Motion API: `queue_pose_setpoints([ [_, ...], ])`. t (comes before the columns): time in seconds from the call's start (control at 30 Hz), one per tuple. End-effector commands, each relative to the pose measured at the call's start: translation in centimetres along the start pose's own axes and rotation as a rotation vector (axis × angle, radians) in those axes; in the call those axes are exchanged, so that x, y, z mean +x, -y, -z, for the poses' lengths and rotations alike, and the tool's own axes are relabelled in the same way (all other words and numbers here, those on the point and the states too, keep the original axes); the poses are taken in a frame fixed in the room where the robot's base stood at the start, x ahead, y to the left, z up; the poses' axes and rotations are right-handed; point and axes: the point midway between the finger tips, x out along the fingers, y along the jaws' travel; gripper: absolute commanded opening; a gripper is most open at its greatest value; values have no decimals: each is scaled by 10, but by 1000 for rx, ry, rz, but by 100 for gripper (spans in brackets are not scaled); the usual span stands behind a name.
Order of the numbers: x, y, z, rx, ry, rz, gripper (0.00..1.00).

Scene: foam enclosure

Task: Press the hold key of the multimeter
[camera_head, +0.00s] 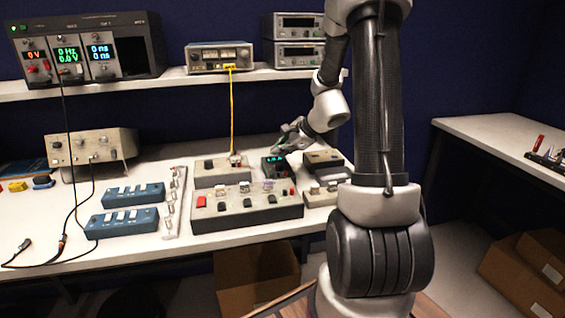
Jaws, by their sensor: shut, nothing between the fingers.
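A small dark device with a lit green-blue display, which looks like the multimeter (274,167), sits on the white bench among grey boxes. Its keys are too small to make out, so I cannot tell which one is the hold key. My gripper (283,151) is shut and empty. It is just above and behind the device's upper right side in the picture. I cannot tell whether the fingertips touch it.
A grey panel with switches (250,219) stands in front of the device. A grey box (222,179) is close on its left, and a dark-topped box (324,158) on its right. Blue switch boxes (122,222) lie further left. A shelf (180,81) with instruments runs behind.

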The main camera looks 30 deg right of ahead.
Motion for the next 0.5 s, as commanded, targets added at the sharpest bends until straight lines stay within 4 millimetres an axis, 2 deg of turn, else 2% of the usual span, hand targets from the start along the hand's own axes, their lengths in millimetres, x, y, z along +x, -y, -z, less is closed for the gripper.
queue_pose_setpoints([
  [0.5, 3, -3, 2, 2, 0, 0, 0],
])
